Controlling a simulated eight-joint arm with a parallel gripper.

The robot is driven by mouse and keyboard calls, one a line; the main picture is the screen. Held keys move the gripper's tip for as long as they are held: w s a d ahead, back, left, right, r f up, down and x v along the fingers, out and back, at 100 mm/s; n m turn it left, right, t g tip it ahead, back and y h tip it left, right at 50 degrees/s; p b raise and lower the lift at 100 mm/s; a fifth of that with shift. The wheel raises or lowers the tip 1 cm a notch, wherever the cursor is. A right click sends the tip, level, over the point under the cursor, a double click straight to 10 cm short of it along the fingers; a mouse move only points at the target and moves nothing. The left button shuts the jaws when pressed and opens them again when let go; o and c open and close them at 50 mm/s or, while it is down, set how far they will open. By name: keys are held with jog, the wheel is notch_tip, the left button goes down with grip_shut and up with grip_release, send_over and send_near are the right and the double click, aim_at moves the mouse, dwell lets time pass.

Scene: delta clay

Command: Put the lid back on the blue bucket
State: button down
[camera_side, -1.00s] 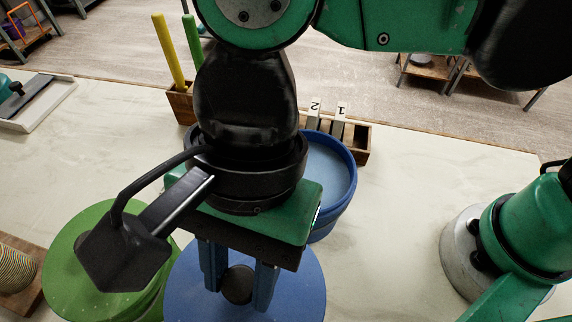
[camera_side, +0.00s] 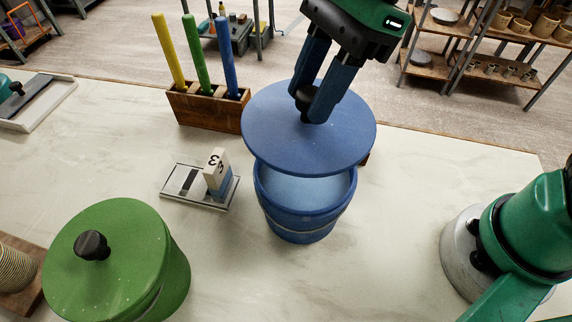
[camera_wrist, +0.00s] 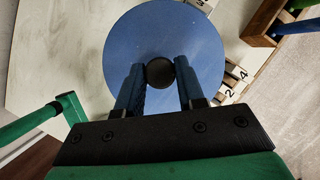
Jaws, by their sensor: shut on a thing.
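The blue lid (camera_side: 280,140) is a flat disc with a black knob (camera_side: 304,100). My gripper (camera_side: 310,108) is shut on that knob and holds the lid above the blue bucket. The blue bucket (camera_side: 305,222) stands upright on the table, its mouth partly showing below the lid's near edge. The lid looks slightly tilted and apart from the rim, though its far side is hidden. In the wrist view the lid (camera_wrist: 165,35) fills the middle, with the knob (camera_wrist: 160,73) between my gripper's fingers (camera_wrist: 160,80); the bucket is hidden beneath it.
A green lidded bucket (camera_side: 150,265) stands at the front left. A wooden holder (camera_side: 205,108) with yellow, green and blue sticks stands behind. A small stand with a numbered block (camera_side: 215,168) is left of the blue bucket. The front middle table (camera_side: 385,260) is clear.

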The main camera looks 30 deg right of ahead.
jog(key=shift+d+f, duration=0.2)
notch_tip(320, 180, down, 6)
dwell(0.4)
jog(key=shift+f, duration=0.15)
dwell(1.8)
grip_release()
dwell(0.4)
jog(key=shift+r, duration=3.5)
